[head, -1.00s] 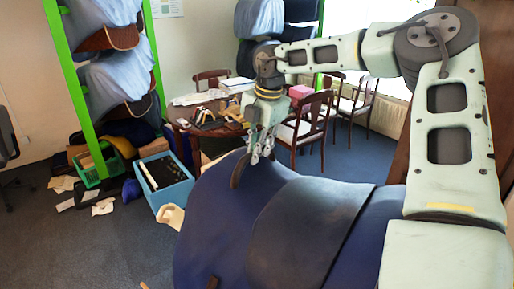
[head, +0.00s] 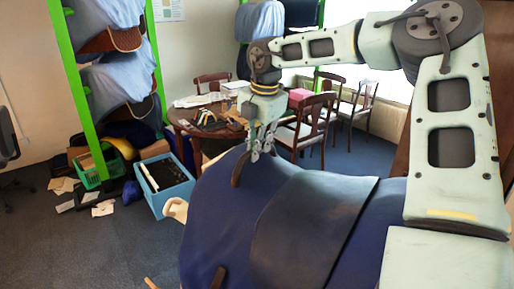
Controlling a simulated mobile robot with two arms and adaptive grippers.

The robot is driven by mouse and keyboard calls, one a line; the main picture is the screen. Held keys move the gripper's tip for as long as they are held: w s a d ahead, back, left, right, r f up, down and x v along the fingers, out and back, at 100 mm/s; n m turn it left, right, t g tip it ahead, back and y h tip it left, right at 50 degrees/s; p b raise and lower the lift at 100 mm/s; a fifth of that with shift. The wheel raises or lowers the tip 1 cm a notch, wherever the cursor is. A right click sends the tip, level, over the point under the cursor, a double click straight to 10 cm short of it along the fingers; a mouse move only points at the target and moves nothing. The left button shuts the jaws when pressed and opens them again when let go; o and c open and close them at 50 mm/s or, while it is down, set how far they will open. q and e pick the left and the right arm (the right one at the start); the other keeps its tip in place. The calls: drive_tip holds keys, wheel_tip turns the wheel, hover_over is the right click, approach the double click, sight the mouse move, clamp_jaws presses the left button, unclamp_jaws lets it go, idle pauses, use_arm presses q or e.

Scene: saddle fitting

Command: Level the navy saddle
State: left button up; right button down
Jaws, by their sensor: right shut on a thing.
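The navy saddle (head: 222,215) fills the lower middle of the head view, with a darker, smooth panel (head: 305,230) across it. My right gripper (head: 262,152) comes down from above and is shut on the saddle's far upper edge. The exact grip spot is small and partly hidden by the fingers. The saddle's near part runs out of the picture at the bottom. My left gripper is not in view.
A wooden table (head: 180,114) with clutter and several chairs (head: 313,125) stand behind the saddle. A blue crate (head: 168,192) and a green crate (head: 92,178) are on the floor to the left, by a green rack (head: 84,110). The carpet at the lower left is mostly clear.

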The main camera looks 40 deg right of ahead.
drive_tip(key=shift+w+r, duration=0.1)
drive_tip(key=shift+r, duration=0.05)
drive_tip(key=c, duration=2)
unclamp_jaws()
drive_tip(key=shift+d, duration=0.3)
drive_tip(key=shift+c, duration=0.2)
drive_tip(key=shift+o, duration=1)
drive_tip(key=shift+d, duration=0.25)
drive_tip(key=shift+o, duration=0.9)
drive_tip(key=shift+f, duration=0.2)
drive_tip(key=shift+a+r, duration=0.1)
drive_tip(key=shift+a, duration=0.15)
drive_tip(key=shift+d+r, duration=0.1)
drive_tip(key=shift+r, duration=0.3)
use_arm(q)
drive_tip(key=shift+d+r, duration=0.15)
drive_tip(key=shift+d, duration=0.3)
use_arm(e)
drive_tip(key=v, duration=1.1)
drive_tip(key=shift+r, duration=0.15)
